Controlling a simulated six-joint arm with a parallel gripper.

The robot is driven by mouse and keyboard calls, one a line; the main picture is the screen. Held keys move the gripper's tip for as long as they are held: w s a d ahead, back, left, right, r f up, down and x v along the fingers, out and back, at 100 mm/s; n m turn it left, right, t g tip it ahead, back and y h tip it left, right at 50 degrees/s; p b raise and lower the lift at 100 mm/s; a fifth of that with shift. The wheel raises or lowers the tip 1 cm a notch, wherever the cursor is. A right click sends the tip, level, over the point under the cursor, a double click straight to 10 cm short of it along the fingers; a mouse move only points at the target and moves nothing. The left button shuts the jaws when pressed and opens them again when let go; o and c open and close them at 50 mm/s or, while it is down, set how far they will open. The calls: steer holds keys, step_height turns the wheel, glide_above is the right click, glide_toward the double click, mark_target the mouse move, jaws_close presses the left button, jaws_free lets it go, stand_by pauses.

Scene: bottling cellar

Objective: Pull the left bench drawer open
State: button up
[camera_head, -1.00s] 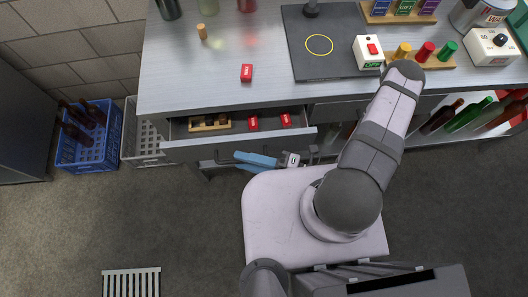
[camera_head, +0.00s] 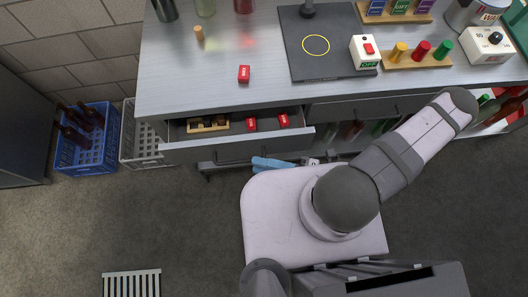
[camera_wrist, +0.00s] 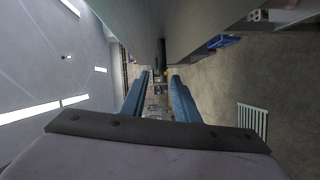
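The left bench drawer (camera_head: 235,144) stands pulled out from under the worktop in the head view, its inside showing.
A blue crate (camera_head: 88,140) of bottles and a grey crate (camera_head: 140,140) stand at left.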

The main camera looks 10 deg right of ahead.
mark_target(243, 160)
steer(key=n+b, duration=0.2)
steer(key=d+f+n+y+b, duration=0.1)
steer(key=n+b, duration=0.1)
steer(key=shift+t+y, duration=0.3)
steer(key=shift+p+x, duration=0.95)
steer(key=shift+x, duration=2.55)
steer(key=shift+w, duration=0.1)
jaws_close()
